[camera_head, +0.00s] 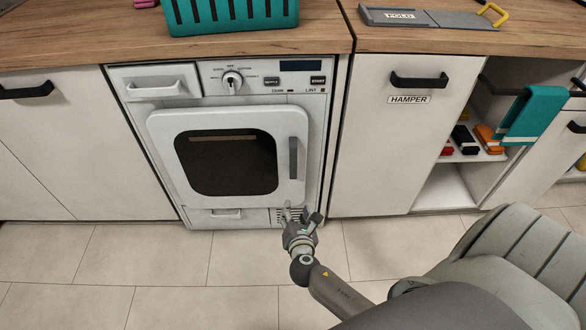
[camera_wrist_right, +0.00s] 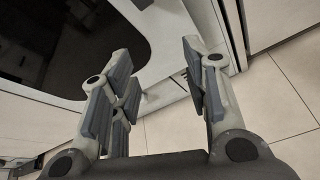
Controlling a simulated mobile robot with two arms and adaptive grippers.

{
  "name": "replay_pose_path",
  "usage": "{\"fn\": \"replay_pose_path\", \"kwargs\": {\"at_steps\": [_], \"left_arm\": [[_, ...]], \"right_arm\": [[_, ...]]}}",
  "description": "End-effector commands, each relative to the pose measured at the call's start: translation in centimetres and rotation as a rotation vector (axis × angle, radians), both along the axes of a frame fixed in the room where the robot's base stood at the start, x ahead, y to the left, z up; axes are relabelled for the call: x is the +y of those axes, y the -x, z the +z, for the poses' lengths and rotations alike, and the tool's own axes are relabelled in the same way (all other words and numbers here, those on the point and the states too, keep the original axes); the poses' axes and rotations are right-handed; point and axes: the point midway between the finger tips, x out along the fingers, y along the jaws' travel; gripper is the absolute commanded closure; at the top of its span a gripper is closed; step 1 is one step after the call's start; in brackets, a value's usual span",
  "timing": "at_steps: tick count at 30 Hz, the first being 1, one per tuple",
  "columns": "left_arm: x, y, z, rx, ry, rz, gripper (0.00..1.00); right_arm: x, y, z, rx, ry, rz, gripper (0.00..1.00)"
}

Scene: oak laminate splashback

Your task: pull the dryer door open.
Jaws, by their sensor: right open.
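The white dryer (camera_head: 262,80) stands under the wooden counter. Its door (camera_head: 228,200) has a dark window and looks shut in the head view. The grey vertical door handle (camera_head: 293,158) is on the door's right side. My right gripper (camera_head: 301,214) is below the handle, near the door's lower right corner, open and empty. In the right wrist view, the open fingers (camera_wrist_right: 160,88) point toward the dryer, with the dark window (camera_wrist_right: 70,45) at upper left. I cannot make out the handle there. My left gripper is not in view.
A teal basket (camera_head: 232,14) and a grey folding board (camera_head: 430,18) are on the counter. Right of the dryer are a hamper front (camera_head: 405,130) with a black handle and an open shelf holding several items. A teal towel (camera_head: 533,114) hangs there. The tiled floor (camera_head: 150,270) is clear at left.

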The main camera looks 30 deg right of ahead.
Motion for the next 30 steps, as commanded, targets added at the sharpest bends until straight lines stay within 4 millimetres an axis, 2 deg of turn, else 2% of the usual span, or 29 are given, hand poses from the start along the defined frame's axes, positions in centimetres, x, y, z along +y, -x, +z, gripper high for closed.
{"fn": "replay_pose_path", "kwargs": {"at_steps": [1,3,6,9,12,17,24,30], "left_arm": [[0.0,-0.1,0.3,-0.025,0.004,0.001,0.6],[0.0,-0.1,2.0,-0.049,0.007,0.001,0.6],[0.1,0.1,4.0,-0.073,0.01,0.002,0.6],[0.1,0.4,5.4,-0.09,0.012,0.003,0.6],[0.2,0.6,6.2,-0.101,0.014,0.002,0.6],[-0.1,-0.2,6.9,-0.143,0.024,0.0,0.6],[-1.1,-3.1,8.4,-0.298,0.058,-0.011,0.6],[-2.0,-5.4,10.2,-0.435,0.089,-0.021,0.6]], "right_arm": [[-0.4,-1.1,0.9,-0.033,0.101,0.017,0.57],[-0.9,-2.1,3.5,-0.066,0.238,0.031,0.57],[-1.3,-2.8,6.7,-0.101,0.391,0.032,0.57],[-1.6,-3.1,9.0,-0.122,0.493,0.025,0.57],[-1.8,-3.2,10.2,-0.131,0.544,0.018,0.57],[-2.6,-4.4,10.7,-0.134,0.563,0.016,0.57],[-5.0,-8.4,10.5,-0.133,0.559,0.017,0.57],[-6.6,-11.0,10.5,-0.132,0.557,0.017,0.57]]}}
